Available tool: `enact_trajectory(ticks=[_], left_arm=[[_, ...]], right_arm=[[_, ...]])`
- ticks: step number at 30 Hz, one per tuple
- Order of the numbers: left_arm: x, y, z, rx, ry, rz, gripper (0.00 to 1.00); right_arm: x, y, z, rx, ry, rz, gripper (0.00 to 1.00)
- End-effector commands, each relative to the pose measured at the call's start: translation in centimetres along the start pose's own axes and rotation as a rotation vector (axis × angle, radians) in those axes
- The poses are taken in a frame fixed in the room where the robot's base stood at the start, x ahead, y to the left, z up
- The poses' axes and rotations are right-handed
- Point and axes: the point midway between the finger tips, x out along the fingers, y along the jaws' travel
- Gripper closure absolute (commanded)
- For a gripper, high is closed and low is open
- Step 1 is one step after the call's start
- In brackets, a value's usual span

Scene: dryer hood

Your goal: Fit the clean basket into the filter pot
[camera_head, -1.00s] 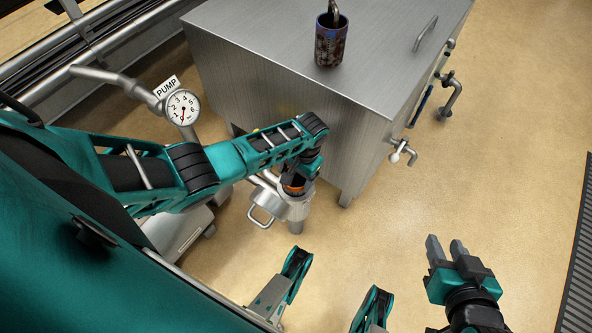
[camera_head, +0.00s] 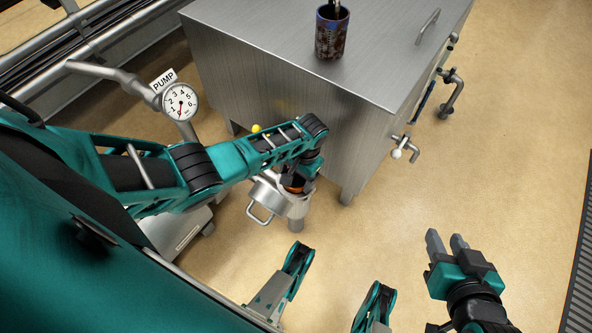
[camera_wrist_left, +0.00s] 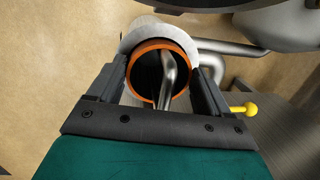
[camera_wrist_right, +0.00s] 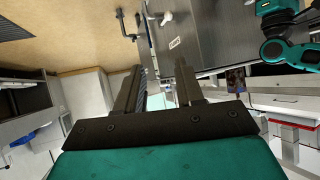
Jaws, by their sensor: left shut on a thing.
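A basket with an orange rim (camera_wrist_left: 135,60) and a bent metal handle sits between the two fingers of my left gripper (camera_wrist_left: 162,68), which is shut on it. In the head view my left gripper (camera_head: 300,180) is over the steel filter pot (camera_head: 273,196), which has a loop handle on its side. The pot's pale rim (camera_wrist_left: 148,28) shows around the far side of the basket in the left wrist view. The basket's lower part is hidden, so I cannot tell how deep it sits. My right gripper (camera_head: 445,241) is open and empty, over the floor at right.
A large steel cabinet (camera_head: 300,75) stands behind the pot, with a dark, stained basket (camera_head: 331,38) on top. Taps and pipes stick out on its right side. A pump gauge (camera_head: 180,102) stands at left. The floor (camera_head: 480,190) at right is clear.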

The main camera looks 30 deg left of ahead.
Motion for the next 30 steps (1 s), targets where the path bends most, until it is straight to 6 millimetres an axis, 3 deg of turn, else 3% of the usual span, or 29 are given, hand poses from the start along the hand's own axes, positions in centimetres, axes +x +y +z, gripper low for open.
enact_trajectory(ticks=[2,3,9,20,23,30], left_arm=[[0.3,0.1,-0.1,0.0,0.001,0.0,0.51],[0.2,0.0,-0.1,0.0,0.001,0.0,0.18],[0.2,0.1,0.0,0.0,0.001,0.001,0.0],[-0.5,0.1,0.0,0.0,0.0,0.001,0.0],[-1.9,0.0,0.0,0.0,0.001,0.001,0.0],[-7.3,-0.1,0.0,0.0,0.003,0.002,0.0]], right_arm=[[0.1,0.0,0.0,0.0,0.003,-0.001,0.63],[0.1,0.0,-0.1,0.0,0.002,-0.002,0.63],[0.1,0.0,-0.2,-0.001,0.003,-0.002,0.63],[-0.1,0.0,-0.4,-0.001,-0.001,-0.001,0.63],[-0.5,0.0,-1.0,-0.001,0.001,0.003,0.63],[-2.0,0.7,-1.9,0.002,-0.003,0.026,0.63]])
